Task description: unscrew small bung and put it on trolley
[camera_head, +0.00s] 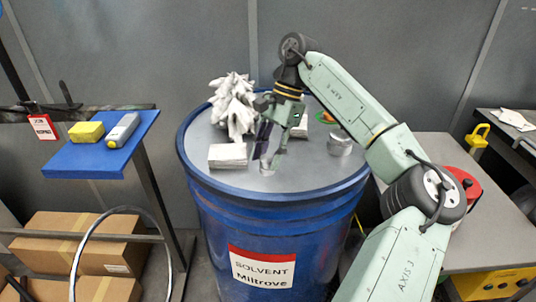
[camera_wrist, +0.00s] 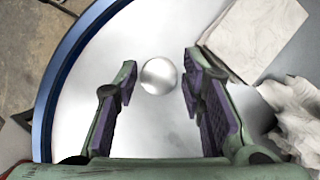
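A small round silvery bung (camera_wrist: 158,76) sits on the pale lid of the blue drum (camera_head: 262,224), near the rim in the wrist view. My gripper (camera_head: 268,155) is over the drum lid, pointing down. In the wrist view its two purple-padded fingers (camera_wrist: 159,82) are open, one on each side of the bung, with a clear gap on both sides. I cannot tell the height of the fingertips over the bung. A grey-topped table (camera_head: 425,149), possibly the trolley, stands right of the drum, partly behind my arm.
On the lid are a white stack (camera_head: 228,156), crumpled white rags (camera_head: 233,104) and a metal cylinder (camera_head: 340,143). A blue-topped stand (camera_head: 75,160) at left holds a yellow block (camera_head: 86,132) and a grey device (camera_head: 123,130). A red object (camera_head: 464,186) is on the grey table.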

